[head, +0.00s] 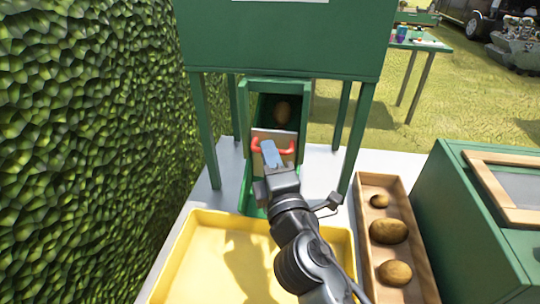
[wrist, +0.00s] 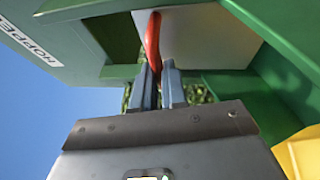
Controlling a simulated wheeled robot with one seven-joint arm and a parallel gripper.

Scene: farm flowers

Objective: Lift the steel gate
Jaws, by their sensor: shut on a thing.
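The steel gate (head: 284,135) is a pale plate with a red handle (head: 288,150) across its front, standing in the green chute below the hopper. In the wrist view the gate (wrist: 205,45) is a light panel between green walls, and the red handle (wrist: 152,38) runs down between my fingers. My gripper (head: 270,153) is shut on the handle; its fingertips also show in the wrist view (wrist: 159,78). A brown potato (head: 283,109) lies in the chute behind the gate. My gripper hides part of the handle and the plate's lower part.
The green hopper (head: 285,45) stands on legs above the chute. A yellow tray (head: 178,265) sits below it. A wooden tray (head: 365,185) with potatoes and a green box (head: 462,215) are at right. A hedge (head: 80,130) closes the left side.

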